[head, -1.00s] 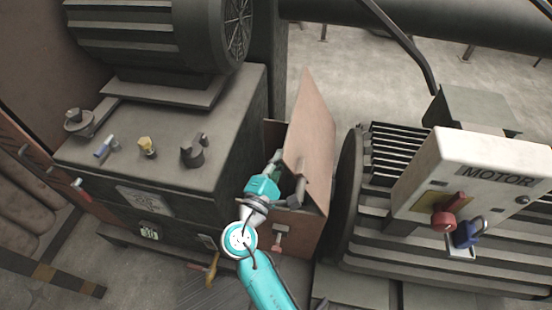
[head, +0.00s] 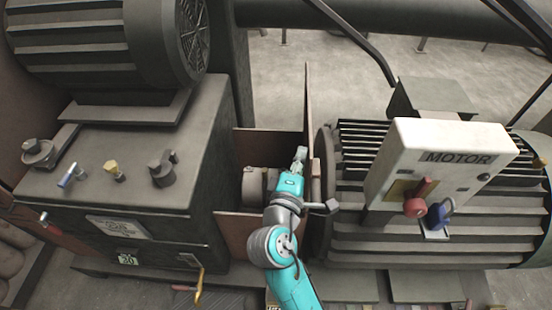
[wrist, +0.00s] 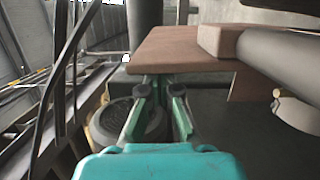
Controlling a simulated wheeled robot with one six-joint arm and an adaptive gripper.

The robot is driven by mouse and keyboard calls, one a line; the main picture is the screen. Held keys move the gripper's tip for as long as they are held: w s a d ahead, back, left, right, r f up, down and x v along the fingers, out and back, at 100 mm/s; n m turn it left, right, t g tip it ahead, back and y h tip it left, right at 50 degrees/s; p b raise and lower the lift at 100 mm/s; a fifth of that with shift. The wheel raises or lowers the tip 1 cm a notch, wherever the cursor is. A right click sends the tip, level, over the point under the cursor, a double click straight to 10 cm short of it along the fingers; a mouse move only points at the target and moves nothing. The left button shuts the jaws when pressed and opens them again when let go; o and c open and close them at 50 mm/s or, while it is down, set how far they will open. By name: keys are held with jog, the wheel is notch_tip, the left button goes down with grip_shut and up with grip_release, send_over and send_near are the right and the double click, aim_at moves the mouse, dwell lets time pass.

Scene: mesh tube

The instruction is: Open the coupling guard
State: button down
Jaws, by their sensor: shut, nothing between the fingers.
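The coupling guard is a brown box between the gearbox and the motor. Its lid (head: 308,100) stands up nearly edge-on in the head view, on the motor side. Its back wall (head: 268,143) and front wall (head: 235,230) show, with the pale round coupling (head: 252,187) exposed between them. A handle (head: 333,204) sticks out toward the motor. My gripper (head: 299,155) is shut and empty, beside the lid on its coupling side. In the wrist view the lid (wrist: 180,45) lies just beyond the fingertips (wrist: 160,82), and the grey handle bar (wrist: 290,60) is at right. Contact is unclear.
The ribbed motor (head: 355,240) stands close on the right, with the white MOTOR box (head: 440,150) carrying a red switch and blue padlock. The gearbox (head: 130,170) with small fittings on top is close on the left. Floor (head: 330,75) shows behind.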

jog(key=d+m, duration=0.2)
jog(key=d, duration=0.4)
jog(key=shift+d+g, duration=0.3)
jog(key=shift+d, duration=0.05)
jog(key=shift+s, duration=0.1)
jog(key=shift+r, duration=0.1)
